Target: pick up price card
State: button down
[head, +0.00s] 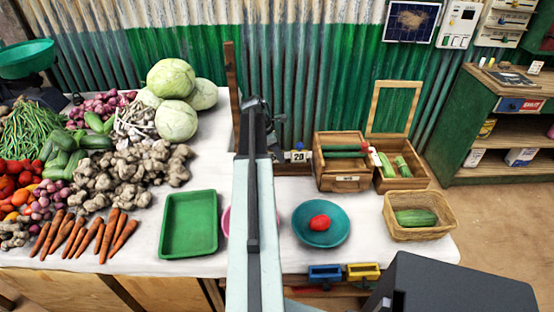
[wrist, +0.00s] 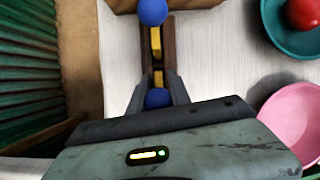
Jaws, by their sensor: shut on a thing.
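The price card (head: 299,155) shows "20" on a pale face in the head view, left of the wooden crate, with blue round ends at its sides. In the wrist view the card (wrist: 156,42) shows from above as a narrow yellow strip with a blue ball at each end. My gripper (wrist: 158,66) is shut on it, with one dark finger along each side. In the head view my arm hides most of the gripper. I cannot tell whether the card is on the cloth or lifted.
A teal bowl (head: 320,239) holds a red tomato. A green tray (head: 189,252) and vegetables lie left. A wicker basket (head: 440,232) is at right. A corrugated wall (head: 290,90) stands behind.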

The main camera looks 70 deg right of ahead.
jog(key=shift+r+p, duration=0.6)
jog(key=shift+r, duration=0.05)
jog(key=r+p, duration=0.3)
jog(key=shift+a, duration=0.35)
jog(key=w+a+r+p, duration=0.1)
jog(key=a+r+p, duration=0.1)
jog(key=a, duration=0.5)
jog(key=w+a+r+p, duration=0.1)
jog(key=a+r+p, duration=0.1)
jog(key=a, duration=0.6)
jog(key=shift+w+r, duration=0.15)
jog(key=shift+a, duration=0.15)
